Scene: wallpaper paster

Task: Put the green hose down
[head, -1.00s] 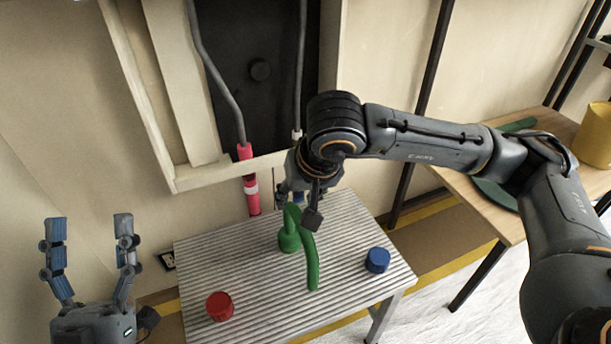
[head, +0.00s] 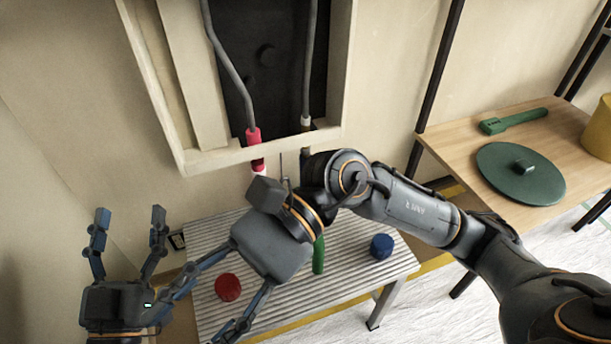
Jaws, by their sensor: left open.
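The green hose (head: 318,256) shows only as a short upright-looking strip on the ribbed bench (head: 345,260). My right arm and gripper hide the rest, so I cannot tell how its upper part lies. My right gripper (head: 188,320) reaches across the bench toward the lower left. Its fingers are spread, with nothing held between them. It is apart from the visible part of the hose. My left gripper (head: 128,213) is open and empty, fingers up, left of the bench.
A red cap (head: 228,287) lies on the bench, seen between my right fingers. A blue cap (head: 381,246) sits at the right. A red-tipped hose (head: 253,138) hangs from the wall box. A wooden table (head: 456,150) with a green disc (head: 520,172) stands at right.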

